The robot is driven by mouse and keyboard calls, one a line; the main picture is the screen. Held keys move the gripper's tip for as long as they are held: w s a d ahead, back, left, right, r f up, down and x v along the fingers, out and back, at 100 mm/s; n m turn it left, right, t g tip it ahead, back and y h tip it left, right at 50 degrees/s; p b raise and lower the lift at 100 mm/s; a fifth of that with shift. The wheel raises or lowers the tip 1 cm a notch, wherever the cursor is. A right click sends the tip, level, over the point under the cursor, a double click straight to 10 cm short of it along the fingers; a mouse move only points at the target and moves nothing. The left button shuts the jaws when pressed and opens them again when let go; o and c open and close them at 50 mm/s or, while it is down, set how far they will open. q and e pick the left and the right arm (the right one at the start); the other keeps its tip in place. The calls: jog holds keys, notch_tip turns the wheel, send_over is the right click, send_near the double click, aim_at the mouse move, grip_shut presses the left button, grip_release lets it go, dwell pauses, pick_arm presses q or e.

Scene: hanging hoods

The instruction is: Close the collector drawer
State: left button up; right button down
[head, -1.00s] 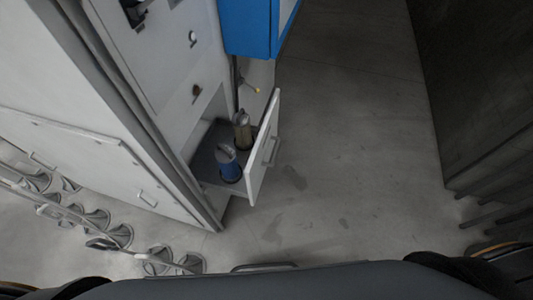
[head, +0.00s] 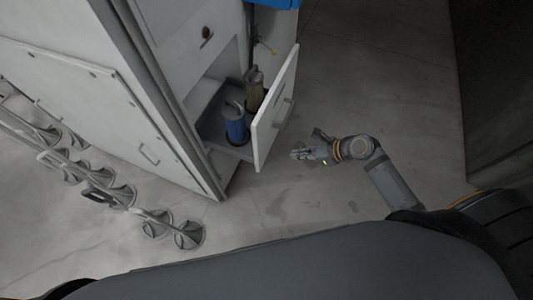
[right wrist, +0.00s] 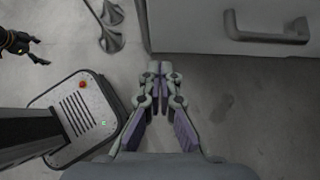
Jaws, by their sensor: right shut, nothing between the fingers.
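The collector drawer (head: 276,110) stands pulled out of the white cabinet, low down, with its white front panel and handle facing right. A blue canister (head: 235,124) and a brownish metal canister (head: 253,90) stand upright in it. My right gripper (head: 297,153) is just right of the drawer front in the head view, apart from it. In the right wrist view the right gripper (right wrist: 158,68) is shut and empty, with the drawer front (right wrist: 190,22) and its grey handle (right wrist: 267,34) ahead. My left gripper (right wrist: 22,44) shows at the left edge of that view; its jaw state is unclear.
The white cabinet (head: 90,100) fills the left. A blue box (head: 275,3) is at the top. The concrete floor right of the drawer is clear up to a dark wall (head: 500,90).

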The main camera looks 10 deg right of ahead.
jog(key=shift+w+a+r+b+x, duration=0.15)
jog(key=shift+w+a+r+x, duration=0.15)
jog(key=shift+x, duration=1.75)
jog(key=shift+w+a+r+b+x, duration=0.1)
jog(key=shift+a+r+b+x, duration=0.25)
jog(key=shift+x, duration=1.7)
jog(key=shift+w+a+r+x, duration=0.15)
jog(key=shift+r+x, duration=0.25)
jog(key=shift+x, duration=1.7)
